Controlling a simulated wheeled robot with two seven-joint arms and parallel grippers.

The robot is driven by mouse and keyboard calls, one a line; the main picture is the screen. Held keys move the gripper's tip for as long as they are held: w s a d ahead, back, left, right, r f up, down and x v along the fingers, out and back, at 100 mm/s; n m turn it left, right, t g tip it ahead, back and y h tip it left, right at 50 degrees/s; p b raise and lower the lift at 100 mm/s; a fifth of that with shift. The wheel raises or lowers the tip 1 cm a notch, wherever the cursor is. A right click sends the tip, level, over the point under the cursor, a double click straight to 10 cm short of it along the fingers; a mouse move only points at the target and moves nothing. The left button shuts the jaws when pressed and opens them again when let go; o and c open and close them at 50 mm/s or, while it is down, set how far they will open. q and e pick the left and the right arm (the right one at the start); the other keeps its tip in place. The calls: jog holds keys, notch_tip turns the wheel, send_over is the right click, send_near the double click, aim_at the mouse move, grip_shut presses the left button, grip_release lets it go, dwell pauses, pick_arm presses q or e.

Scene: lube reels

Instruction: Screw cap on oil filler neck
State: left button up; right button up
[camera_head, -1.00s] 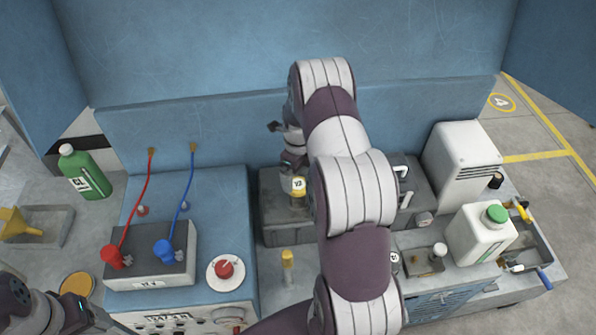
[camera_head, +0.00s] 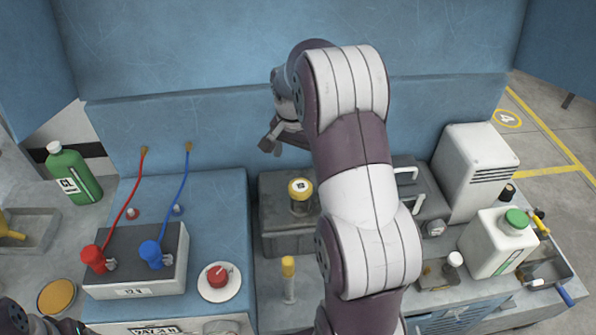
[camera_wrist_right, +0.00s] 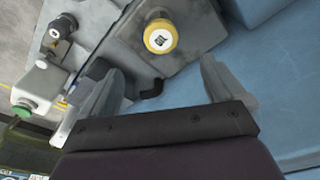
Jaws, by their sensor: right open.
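A yellow cap (camera_head: 300,187) with a dark-on-white label on top sits on the dark filler neck (camera_head: 301,206) of the grey block. The cap also shows in the right wrist view (camera_wrist_right: 160,37), beyond the fingertips. It looks level, but how far it is threaded I cannot tell. My right gripper (camera_head: 270,142) is open and empty, above and behind the cap and apart from it. Its two spread fingers show in the right wrist view (camera_wrist_right: 160,70). Only a piece of my left arm shows at the lower left corner; its fingers are out of view.
The grey block (camera_head: 285,246) carries the neck. A yellow-topped stick (camera_head: 288,278) stands in front of it. A white jug (camera_head: 497,243) with a green lid and a grey vented box (camera_head: 474,170) stand right. A red-and-blue-capped unit (camera_head: 140,270) and green bottle (camera_head: 73,173) are left.

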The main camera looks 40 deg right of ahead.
aim_at(300, 186)
jog(key=f, duration=0.4)
jog(key=d+f+p, duration=0.1)
jog(key=f, duration=0.2)
jog(key=w+f+p, duration=0.1)
jog(key=f, duration=0.3)
jog(key=shift+d+f, duration=0.3)
jog(key=shift+f, duration=0.35)
jog(key=shift+c, duration=0.3)
jog(key=c, duration=1.1)
jog(key=shift+o, duration=0.2)
jog(key=shift+f+m+b, duration=0.15)
jog(key=shift+m+b, duration=0.5)
jog(key=shift+m, duration=0.25)
jog(key=m+b, duration=0.1)
jog(key=m, duration=0.1)
jog(key=shift+m, duration=0.3)
jog(key=shift+r+m+g, duration=0.2)
jog(key=shift+m+g, duration=0.1)
jog(key=shift+m, duration=0.2)
